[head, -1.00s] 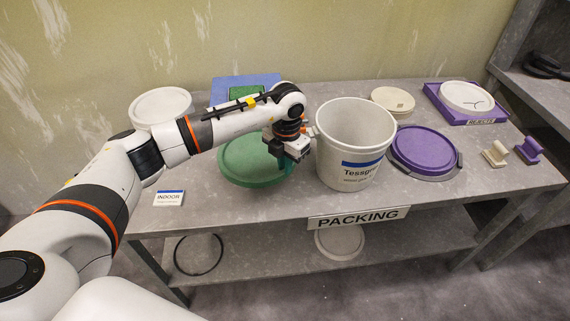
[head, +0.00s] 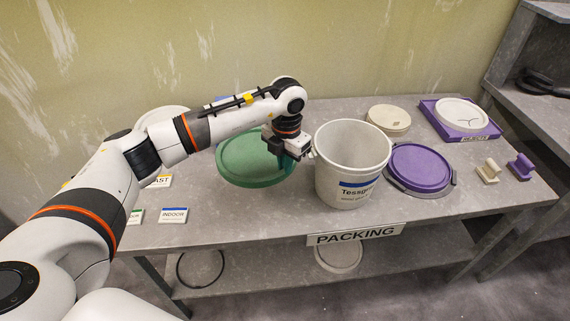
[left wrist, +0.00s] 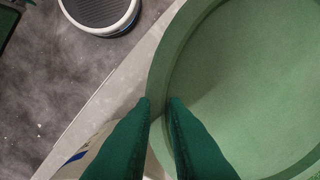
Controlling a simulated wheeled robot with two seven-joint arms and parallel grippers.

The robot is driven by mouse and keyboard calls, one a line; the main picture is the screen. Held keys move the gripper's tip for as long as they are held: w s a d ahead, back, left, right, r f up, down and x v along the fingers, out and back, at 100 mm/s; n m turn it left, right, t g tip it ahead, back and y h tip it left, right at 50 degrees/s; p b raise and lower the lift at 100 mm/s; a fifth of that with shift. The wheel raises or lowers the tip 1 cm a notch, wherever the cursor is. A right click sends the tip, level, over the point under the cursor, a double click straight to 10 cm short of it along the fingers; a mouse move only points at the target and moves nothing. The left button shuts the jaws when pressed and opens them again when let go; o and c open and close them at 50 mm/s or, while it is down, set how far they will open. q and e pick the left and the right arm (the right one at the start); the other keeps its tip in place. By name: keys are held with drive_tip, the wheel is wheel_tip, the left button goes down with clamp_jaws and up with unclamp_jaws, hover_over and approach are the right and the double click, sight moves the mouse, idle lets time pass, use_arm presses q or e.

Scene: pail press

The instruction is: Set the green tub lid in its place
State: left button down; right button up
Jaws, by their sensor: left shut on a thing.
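The green tub lid (head: 245,160) is a large round disc with a raised rim, left of the white pail (head: 345,185) in the head view. My left gripper (head: 290,161) is shut on the lid's right edge. In the left wrist view its dark green fingers (left wrist: 158,102) pinch the rim of the lid (left wrist: 250,80). The lid appears held above the table, beside the pail. The pail stands upright and open, with a blue-banded label on its front. My right gripper is not in view.
A purple lid (head: 420,168) lies right of the pail. Behind are a cream lid (head: 388,118) and a purple tray (head: 477,134) holding a white lid. Two small stamp-like blocks stand at right. An INDOOR card (head: 173,215) stands front left. A PACKING sign (head: 355,235) hangs on the table edge.

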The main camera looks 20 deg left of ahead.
use_arm(q)
drive_tip(key=shift+r+p, duration=1.45)
drive_tip(key=shift+r, duration=1.35)
